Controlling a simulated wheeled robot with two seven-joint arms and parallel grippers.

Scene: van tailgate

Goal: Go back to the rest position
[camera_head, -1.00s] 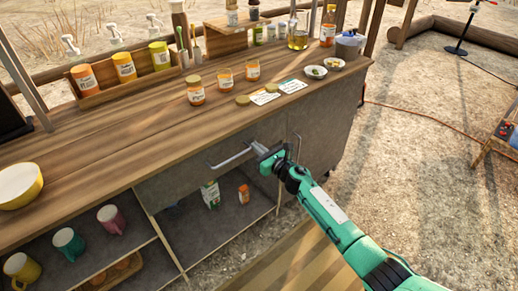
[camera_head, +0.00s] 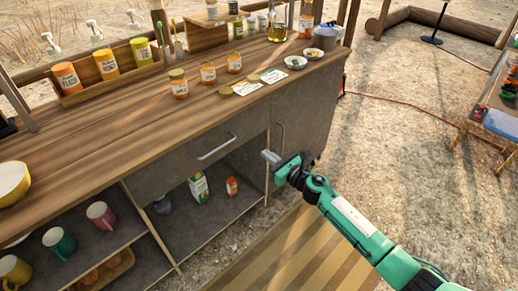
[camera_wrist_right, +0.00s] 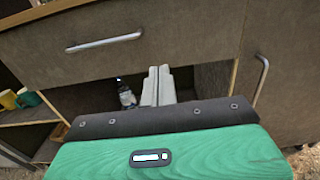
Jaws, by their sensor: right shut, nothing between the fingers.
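My right gripper (camera_head: 271,157) is shut and empty. It is held in front of the wooden counter, apart from the drawer handle (camera_head: 217,147). In the right wrist view its two fingers (camera_wrist_right: 158,86) lie side by side, with the drawer front (camera_wrist_right: 130,50) and its handle (camera_wrist_right: 104,42) beyond. The drawer (camera_head: 205,155) looks shut. My left gripper is out of view.
The countertop (camera_head: 130,125) bears jars, cards, small bowls and a yellow bowl (camera_head: 12,183). Mugs (camera_head: 58,240), a carton (camera_head: 199,187) and a jar (camera_head: 232,186) stand on the open shelves below. The sandy ground to the right is mostly free. A table (camera_head: 497,115) stands at the far right.

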